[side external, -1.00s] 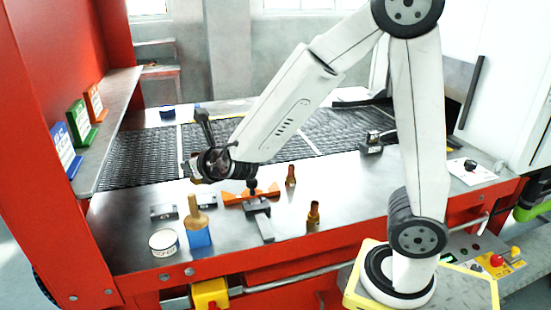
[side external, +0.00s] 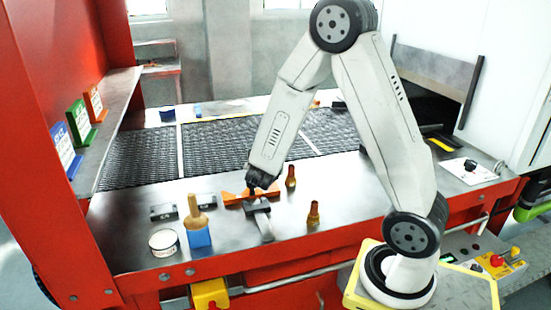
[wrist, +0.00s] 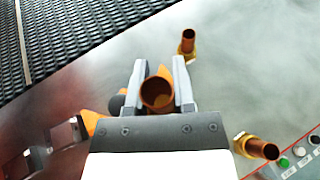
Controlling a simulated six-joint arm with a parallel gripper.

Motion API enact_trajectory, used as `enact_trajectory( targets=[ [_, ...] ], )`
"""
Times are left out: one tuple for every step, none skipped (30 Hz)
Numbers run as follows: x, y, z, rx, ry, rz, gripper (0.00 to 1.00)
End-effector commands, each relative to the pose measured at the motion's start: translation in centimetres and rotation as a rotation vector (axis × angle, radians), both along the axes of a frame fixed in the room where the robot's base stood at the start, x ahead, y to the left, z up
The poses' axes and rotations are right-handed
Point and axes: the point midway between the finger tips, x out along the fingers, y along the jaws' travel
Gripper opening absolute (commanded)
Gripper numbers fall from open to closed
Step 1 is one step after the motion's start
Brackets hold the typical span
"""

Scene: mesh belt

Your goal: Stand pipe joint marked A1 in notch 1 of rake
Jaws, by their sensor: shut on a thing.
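My gripper (wrist: 158,75) is shut on a copper pipe joint (wrist: 157,94); its open round end faces the wrist camera. No A1 mark is legible on it. The orange rake (side external: 233,198) lies on the dark bench top, and my gripper points down over its middle in the side external view. Orange also shows past the joint in the wrist view. I cannot tell whether the joint touches the rake or sits in a notch; its lower end is hidden.
Two copper-and-brass joints (side external: 291,177) (side external: 314,213) stand right of the rake. A grey T-shaped piece (side external: 266,228) lies in front. The mesh belt (side external: 225,141) runs behind.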

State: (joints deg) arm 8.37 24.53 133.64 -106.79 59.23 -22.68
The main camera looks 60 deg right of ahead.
Motion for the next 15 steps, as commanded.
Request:
enact_trajectory(
  targets=[
    [-0.7, -0.7, -0.3, -0.002, 0.002, -0.04, 0.0],
    [-1.1, -1.0, -0.5, -0.002, 0.001, -0.062, 0.0],
    [-1.5, -1.3, -0.6, -0.001, 0.001, -0.084, 0.0],
    [-1.8, -1.5, -0.7, -0.001, 0.0, -0.097, 0.0],
    [-2.0, -1.7, -0.8, -0.001, 0.0, -0.109, 0.0],
    [-2.2, -1.8, -0.8, -0.001, -0.001, -0.121, 0.0],
    [-2.3, -1.9, -0.9, -0.001, -0.001, -0.127, 0.0],
    [-2.4, -2.0, -0.9, -0.001, -0.001, -0.13, 0.0],
    [-2.4, -2.0, -0.9, -0.002, -0.002, -0.134, 0.0],
    [-2.4, -2.0, -0.9, -0.002, -0.002, -0.134, 0.0],
    [-2.4, -2.0, -0.9, -0.002, -0.002, -0.134, 0.0],
    [-2.4, -2.0, -1.0, -0.001, 0.0, -0.133, 0.0],
    [-2.4, -2.0, -1.0, -0.001, 0.0, -0.133, 0.0],
    [-2.4, -2.0, -1.1, -0.001, 0.0, -0.132, 0.0],
    [-2.4, -2.0, -1.3, -0.002, 0.001, -0.132, 0.0]
  ],
)
